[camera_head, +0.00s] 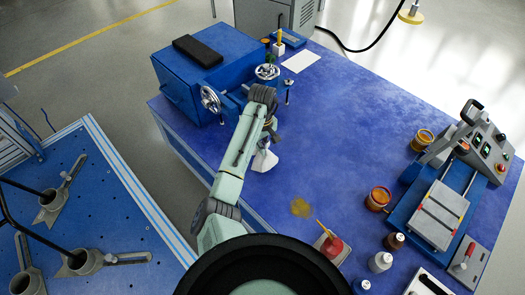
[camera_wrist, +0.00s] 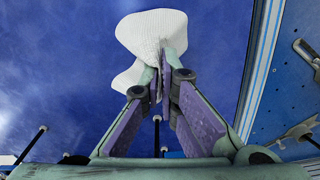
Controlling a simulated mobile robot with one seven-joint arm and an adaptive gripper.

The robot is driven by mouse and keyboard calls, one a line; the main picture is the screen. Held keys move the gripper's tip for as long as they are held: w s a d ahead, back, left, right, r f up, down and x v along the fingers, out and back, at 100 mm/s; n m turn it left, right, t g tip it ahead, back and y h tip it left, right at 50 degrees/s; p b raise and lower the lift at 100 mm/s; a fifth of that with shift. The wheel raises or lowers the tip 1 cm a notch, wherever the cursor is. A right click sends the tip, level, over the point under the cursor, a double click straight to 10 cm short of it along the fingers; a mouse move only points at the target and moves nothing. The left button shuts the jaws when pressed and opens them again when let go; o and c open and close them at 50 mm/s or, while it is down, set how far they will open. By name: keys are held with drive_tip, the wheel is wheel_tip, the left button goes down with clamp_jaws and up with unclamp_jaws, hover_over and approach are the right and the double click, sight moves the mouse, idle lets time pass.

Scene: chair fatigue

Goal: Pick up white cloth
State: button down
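The white cloth (camera_wrist: 150,35) is bunched at my fingertips in the wrist view, with folds spreading beyond and to the left of them. My gripper (camera_wrist: 161,82) has its two fingers brought together with a fold of the cloth pinched between them. In the head view the cloth (camera_head: 264,161) shows below the end of my arm, near the left edge of the blue table (camera_head: 350,110). My gripper is mostly hidden behind my arm there. I cannot tell whether the cloth still touches the table.
A blue machine with handwheels (camera_head: 210,100) stands just behind my gripper. A white sheet (camera_head: 300,62) lies behind. A red pot (camera_head: 332,247) with a brush, a yellow stain (camera_head: 302,208), jars and a test device (camera_head: 440,205) are to the right. The table's middle is clear.

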drive_tip(key=shift+r, duration=0.4)
wheel_tip(320, 180, up, 9)
idle(0.4)
